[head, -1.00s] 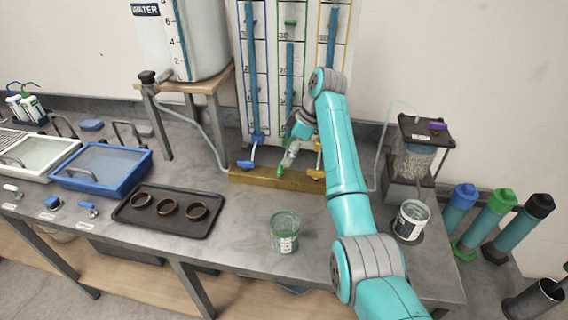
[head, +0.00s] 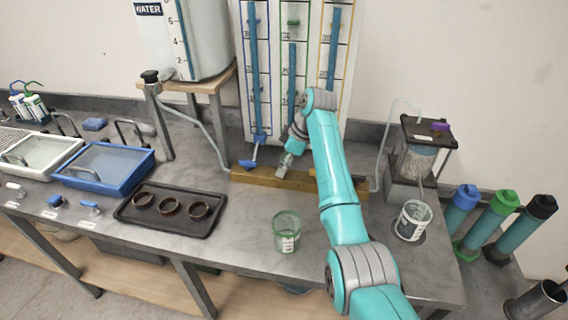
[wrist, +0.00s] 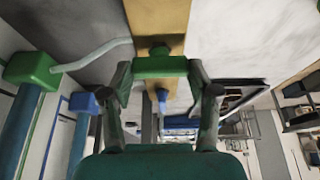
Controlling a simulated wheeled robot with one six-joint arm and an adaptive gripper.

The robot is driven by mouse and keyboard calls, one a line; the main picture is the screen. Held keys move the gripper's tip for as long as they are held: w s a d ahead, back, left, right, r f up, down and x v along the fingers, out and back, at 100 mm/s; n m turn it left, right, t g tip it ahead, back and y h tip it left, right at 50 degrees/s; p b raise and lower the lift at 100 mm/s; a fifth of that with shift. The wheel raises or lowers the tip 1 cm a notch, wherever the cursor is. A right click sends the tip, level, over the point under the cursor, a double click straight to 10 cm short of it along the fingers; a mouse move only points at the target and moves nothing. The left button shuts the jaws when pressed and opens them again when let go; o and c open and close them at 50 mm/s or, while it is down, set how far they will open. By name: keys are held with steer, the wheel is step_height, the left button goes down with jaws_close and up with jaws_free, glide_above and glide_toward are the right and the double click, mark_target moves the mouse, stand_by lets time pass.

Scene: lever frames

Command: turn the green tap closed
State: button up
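The green tap is on the wooden block (head: 268,177) at the foot of the gauge board. In the head view my gripper hides the green handle. The blue tap (head: 249,163) stands to its left. The yellow tap is hidden behind my arm.
A clear green-tinted beaker (head: 287,232) stands on the bench in front of the block. A dark tray (head: 166,224) with three rings is at left. A labelled tub (head: 411,222) and a pump-like unit (head: 415,155) are at right. The bench between tray and beaker is free.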

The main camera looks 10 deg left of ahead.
steer(key=shift+m, duration=0.4)
steer(key=m+t, duration=0.1)
steer(key=m, duration=0.2)
steer(key=shift+s+a+m+t, duration=0.1)
steer(key=shift+s+m+t, duration=0.05)
steer(key=shift+m+t, duration=0.25)
steer(key=m, duration=0.2)
steer(key=m+t+h, duration=0.1)
steer(key=m, duration=0.1)
steer(key=shift+m+h, duration=0.3)
steer(key=m+t+h, duration=0.1)
steer(key=m, duration=0.3)
steer(key=shift+s+a, duration=0.1)
steer(key=shift+a, duration=0.05)
steer(key=m+h, duration=0.2)
steer(key=m, duration=0.2)
steer(key=shift+m, duration=0.3)
steer(key=o, duration=1.2)
steer(key=shift+c, duration=0.2)
steer(key=shift+t, duration=0.3)
